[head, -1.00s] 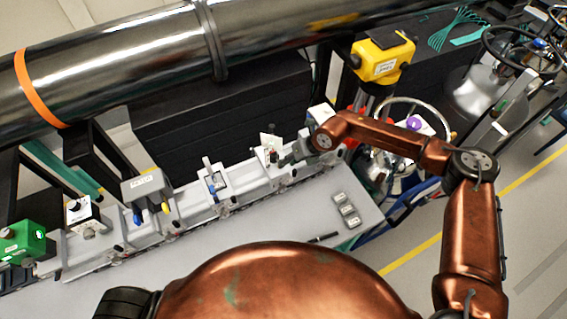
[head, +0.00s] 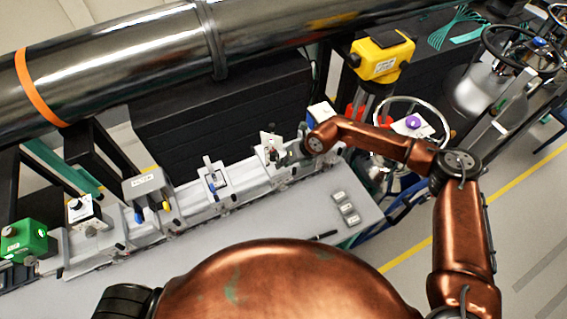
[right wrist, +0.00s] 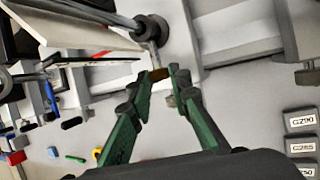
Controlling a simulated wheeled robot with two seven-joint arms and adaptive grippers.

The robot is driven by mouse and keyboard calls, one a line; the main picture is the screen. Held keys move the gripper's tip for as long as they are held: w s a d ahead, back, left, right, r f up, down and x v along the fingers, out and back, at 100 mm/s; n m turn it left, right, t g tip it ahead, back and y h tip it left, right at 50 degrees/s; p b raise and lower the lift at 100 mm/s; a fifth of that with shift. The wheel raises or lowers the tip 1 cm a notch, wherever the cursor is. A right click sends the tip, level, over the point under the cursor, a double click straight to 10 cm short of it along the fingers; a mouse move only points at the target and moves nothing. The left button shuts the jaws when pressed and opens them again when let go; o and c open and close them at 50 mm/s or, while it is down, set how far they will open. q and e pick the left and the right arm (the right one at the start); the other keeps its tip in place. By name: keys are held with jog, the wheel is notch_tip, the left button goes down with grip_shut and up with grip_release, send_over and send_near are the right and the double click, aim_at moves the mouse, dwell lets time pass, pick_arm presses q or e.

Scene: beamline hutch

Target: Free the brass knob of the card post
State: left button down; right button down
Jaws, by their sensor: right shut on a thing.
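The card post (head: 268,150) stands on the long grey rail, with a small pale card on its upper part. In the right wrist view its dark rod and round fittings (right wrist: 150,28) show at the top, beside a white plate. My right gripper (head: 292,153) is beside the post, partly hidden behind its own wrist in the head view. In the right wrist view its green fingers (right wrist: 160,76) are closed around the small brass knob (right wrist: 158,74), one fingertip on each side. The left gripper is not in view.
Several other mounts stand along the rail to the left, including a grey box (head: 146,185) and a green box (head: 22,242). Small labelled blocks (head: 345,208) and a black pen (head: 322,235) lie on the bench. A yellow device (head: 380,58) stands behind my right arm.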

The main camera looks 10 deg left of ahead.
jog(key=shift+r, duration=0.1)
jog(key=shift+a+t+h, duration=0.2)
jog(key=shift+t+h, duration=0.1)
jog(key=shift+h, duration=0.2)
jog(key=shift+s+a+n+t+h, duration=0.15)
jog(key=shift+n+t+h, duration=0.15)
jog(key=shift+t+h, duration=0.15)
jog(key=h+b, duration=0.1)
jog(key=b, duration=0.1)
jog(key=t+h+b, duration=0.1)
jog(key=shift+s+a+f+n+b, duration=0.2)
jog(key=shift+f+n+b, duration=0.1)
jog(key=shift+b, duration=0.1)
jog(key=shift+r+t+h+b, duration=0.2)
jog(key=shift+t+h+b, duration=0.5)
jog(key=shift+b, duration=0.45)
jog(key=c, duration=2.1)
grip_release()
jog(key=shift+r, duration=0.1)
